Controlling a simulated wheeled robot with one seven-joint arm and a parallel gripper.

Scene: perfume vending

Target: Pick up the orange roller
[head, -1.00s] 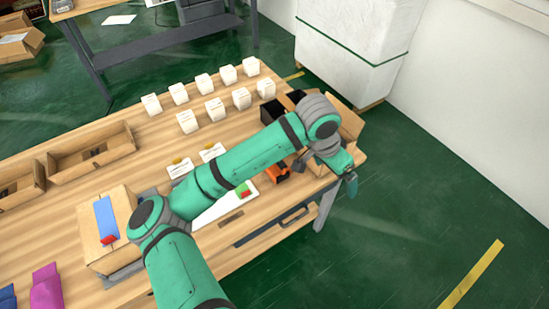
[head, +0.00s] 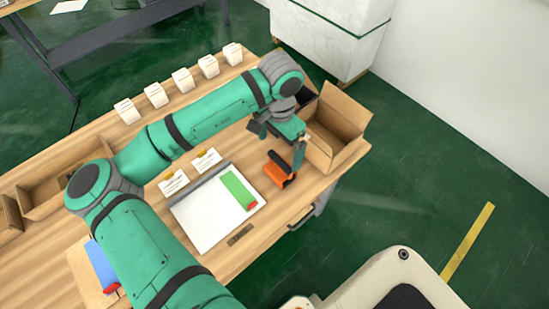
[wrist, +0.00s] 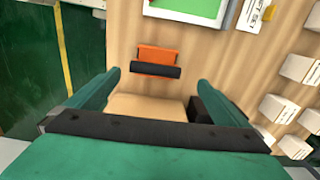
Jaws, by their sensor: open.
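The orange roller (head: 276,175), an orange block-shaped tool with a black bar along one side, lies on the wooden table near its right end. My gripper (head: 279,145) is above the table, just behind the roller in the head view, with its fingers spread and nothing held. In the wrist view the roller (wrist: 156,55) lies beyond the open fingertips, roughly centred between them, and apart from them. Its black bar (wrist: 155,71) faces my gripper.
An open cardboard box (head: 345,118) stands right of my gripper at the table's end. A white board with a green strip (head: 237,188) lies left of the roller. Small white boxes (head: 182,80) line the back. Bare wood (head: 300,192) surrounds the roller.

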